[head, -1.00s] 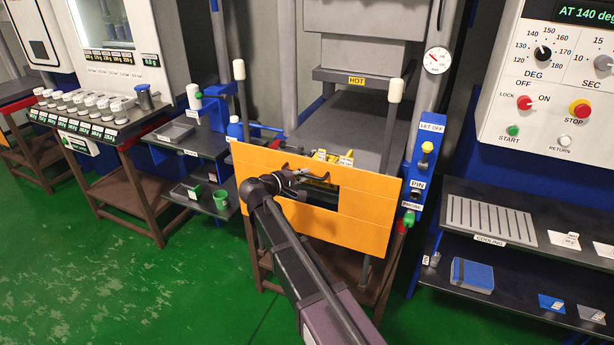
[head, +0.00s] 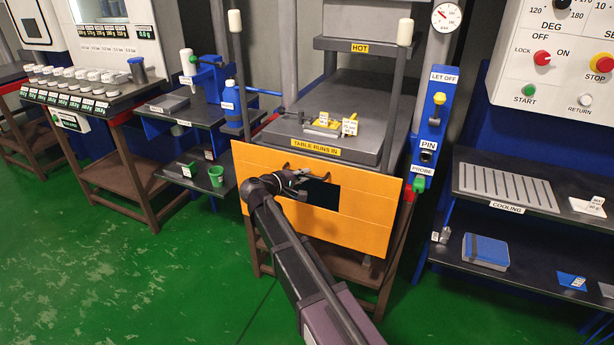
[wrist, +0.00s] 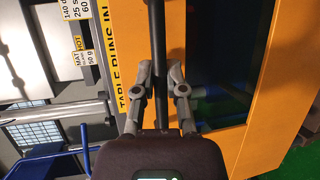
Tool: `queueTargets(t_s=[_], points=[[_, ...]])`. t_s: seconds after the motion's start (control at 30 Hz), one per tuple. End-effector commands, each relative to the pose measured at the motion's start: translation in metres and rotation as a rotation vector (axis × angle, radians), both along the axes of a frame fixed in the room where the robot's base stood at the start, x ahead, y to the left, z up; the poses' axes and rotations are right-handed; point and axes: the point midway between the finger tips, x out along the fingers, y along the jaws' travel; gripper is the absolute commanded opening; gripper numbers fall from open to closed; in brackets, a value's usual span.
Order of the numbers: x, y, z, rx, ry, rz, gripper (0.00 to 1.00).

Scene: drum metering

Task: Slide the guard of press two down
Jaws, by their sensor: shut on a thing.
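The guard (head: 350,222) of the press is an orange panel with a rectangular window. It stands low across the front of the press, its top edge below the level of the press table (head: 335,145). It also shows in the wrist view (wrist: 222,50). My gripper (head: 300,178) is at the guard's upper middle, in front of the window. In the wrist view my gripper (wrist: 160,85) is shut on a dark bar, the guard's handle (wrist: 158,50). Part of the handle is hidden behind the fingers.
Two upright posts with white caps (head: 405,32) flank the guard. A blue post (head: 432,125) with a yellow knob stands right of it. The cooling rack (head: 500,187) is farther right.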

Motion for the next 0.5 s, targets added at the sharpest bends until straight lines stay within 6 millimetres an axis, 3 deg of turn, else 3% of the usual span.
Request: queueTargets(t_s=[0.03,0.2,0.5], points=[[0.001,0.006,-0.013,0.004,0.001,0.012,0.00],[0.001,0.005,-0.027,0.004,0.001,0.012,0.00],[0.000,0.005,-0.036,0.006,0.001,0.011,0.00]])
